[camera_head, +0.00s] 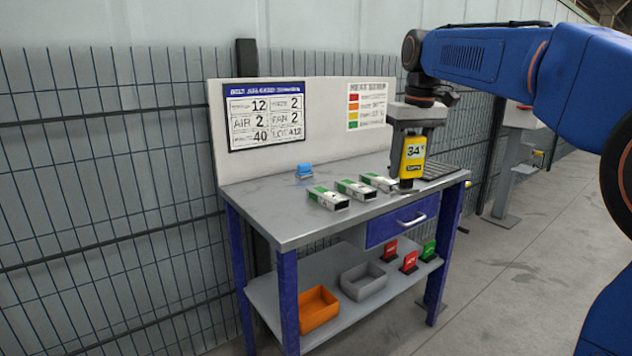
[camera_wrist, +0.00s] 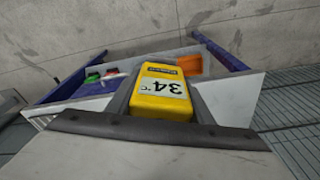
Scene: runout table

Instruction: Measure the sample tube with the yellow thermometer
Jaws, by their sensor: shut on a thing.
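My gripper (camera_head: 416,130) is shut on the yellow thermometer (camera_head: 412,165) above the right part of the workbench. The thermometer hangs upright, and its display reads 34 °C. In the wrist view the thermometer (camera_wrist: 158,78) sits between the dark fingers, display facing the camera, its text upside down. Three short box-shaped pieces with green and white labels lie in a row on the bench top: the left one (camera_head: 328,198), the middle one (camera_head: 356,190) and the right one (camera_head: 379,182). I cannot tell which is the sample tube. The thermometer is just right of the right piece; contact is unclear.
A blue object (camera_head: 304,170) lies at the back of the bench top (camera_head: 260,205). A dark slatted plate (camera_head: 437,171) is behind the thermometer. A board with two posters stands behind. The lower shelf holds an orange bin (camera_head: 318,309), a grey bin (camera_head: 362,282), and red and green items.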

